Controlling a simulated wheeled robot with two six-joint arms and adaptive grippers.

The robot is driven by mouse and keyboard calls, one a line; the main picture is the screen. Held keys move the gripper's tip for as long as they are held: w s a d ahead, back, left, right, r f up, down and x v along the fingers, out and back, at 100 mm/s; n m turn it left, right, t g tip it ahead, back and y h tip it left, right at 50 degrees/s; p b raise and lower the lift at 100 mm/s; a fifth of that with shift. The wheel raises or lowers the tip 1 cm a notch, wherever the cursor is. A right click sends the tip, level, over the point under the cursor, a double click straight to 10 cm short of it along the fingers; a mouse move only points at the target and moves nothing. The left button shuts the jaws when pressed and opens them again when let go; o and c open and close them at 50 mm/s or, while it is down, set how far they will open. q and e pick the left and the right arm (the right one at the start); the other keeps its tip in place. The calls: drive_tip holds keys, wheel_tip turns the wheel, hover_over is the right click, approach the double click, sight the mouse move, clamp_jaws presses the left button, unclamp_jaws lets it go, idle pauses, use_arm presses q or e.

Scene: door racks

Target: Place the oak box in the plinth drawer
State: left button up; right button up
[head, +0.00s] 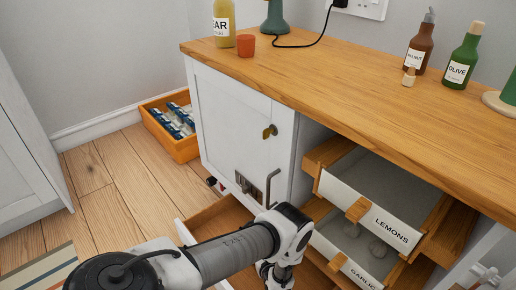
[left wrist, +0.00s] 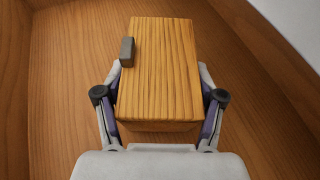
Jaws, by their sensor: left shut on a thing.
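The oak box (left wrist: 160,70), with a small dark grey block on its left edge, is in the left wrist view. My left gripper (left wrist: 160,92) is shut on it, with one finger on each side. Wooden walls and a wooden floor surround the box there; I cannot tell whether it touches the floor. In the head view the low plinth drawer (head: 217,216) is pulled out under the cabinet. My left gripper (head: 278,275) points down over it, and my arm hides much of the drawer. The box is hidden in the head view. My right gripper is not in view.
Open drawers marked LEMONS (head: 391,228) and GARLIC (head: 361,276) jut out to the right of my left arm. A bent metal rod (head: 269,186) stands by the white cabinet door (head: 240,117). An orange crate (head: 181,148) is on the floor; bottles stand on the worktop (head: 330,85).

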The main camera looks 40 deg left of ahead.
use_arm(q)
drive_tip(key=shift+w+a+f, duration=0.2)
drive_tip(key=shift+a, duration=0.2)
drive_tip(key=shift+d+f+b, duration=0.1)
drive_tip(key=shift+f+b, duration=0.3)
drive_tip(key=shift+b, duration=0.15)
drive_tip(key=shift+f, duration=0.15)
drive_tip(key=o, duration=1.5)
drive_tip(key=shift+r, duration=0.3)
drive_tip(key=p+v, duration=0.4)
drive_tip(key=v, duration=0.8)
drive_tip(key=shift+f+p, duration=0.1)
drive_tip(key=shift+p, duration=0.3)
